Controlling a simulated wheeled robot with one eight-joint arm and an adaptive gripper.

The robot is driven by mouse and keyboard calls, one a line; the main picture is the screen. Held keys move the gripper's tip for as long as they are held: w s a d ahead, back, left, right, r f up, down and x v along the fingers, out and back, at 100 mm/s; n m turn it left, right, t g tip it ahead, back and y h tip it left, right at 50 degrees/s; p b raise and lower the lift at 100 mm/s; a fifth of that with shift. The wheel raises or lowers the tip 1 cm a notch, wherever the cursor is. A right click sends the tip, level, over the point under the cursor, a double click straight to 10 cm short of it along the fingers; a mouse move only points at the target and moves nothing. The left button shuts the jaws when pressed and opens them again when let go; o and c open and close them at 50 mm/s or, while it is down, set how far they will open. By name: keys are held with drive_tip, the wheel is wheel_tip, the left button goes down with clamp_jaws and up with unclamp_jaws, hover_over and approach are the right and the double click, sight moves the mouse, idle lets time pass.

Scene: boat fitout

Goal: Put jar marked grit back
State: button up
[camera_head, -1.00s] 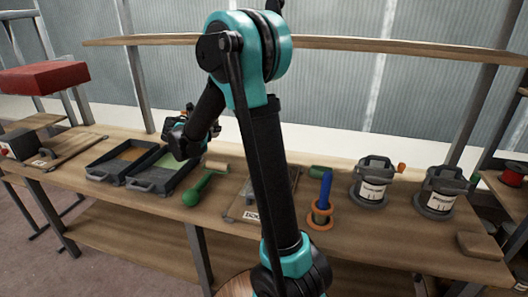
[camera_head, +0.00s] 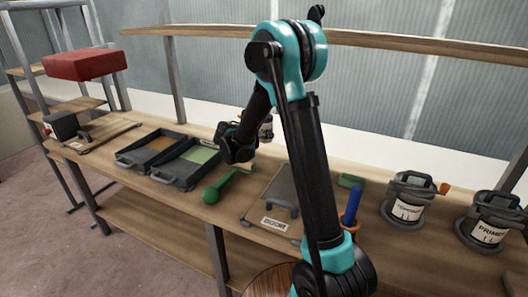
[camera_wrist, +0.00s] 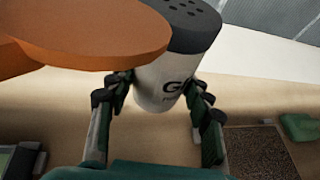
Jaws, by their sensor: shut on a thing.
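A white jar (camera_wrist: 172,78) with a dark perforated lid and a large letter "G" is between the fingers of my gripper (camera_wrist: 160,98) in the wrist view. The rest of its label is hidden or too small to read. My gripper is shut on the jar, with one finger on each side. In the head view my gripper (camera_head: 238,146) is above the middle of the workbench, and a pale part of the jar (camera_head: 266,127) shows just behind it. An orange disc (camera_wrist: 95,32) covers the upper left of the wrist view, close to the camera.
The workbench (camera_head: 330,178) holds two dark trays (camera_head: 150,150), a green-handled tool (camera_head: 215,190), a flat board marked "DOOR" (camera_head: 262,205) and a blue-handled tool (camera_head: 352,205). Two labelled pots (camera_head: 408,203) stand at right. A shelf rail (camera_head: 400,40) runs behind my arm.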

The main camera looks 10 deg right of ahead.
drive_tip(key=shift+f, duration=4.3)
drive_tip(key=o, duration=1.1)
drive_tip(key=shift+f, duration=0.1)
drive_tip(key=shift+a, duration=0.1)
drive_tip(key=v, duration=1.2)
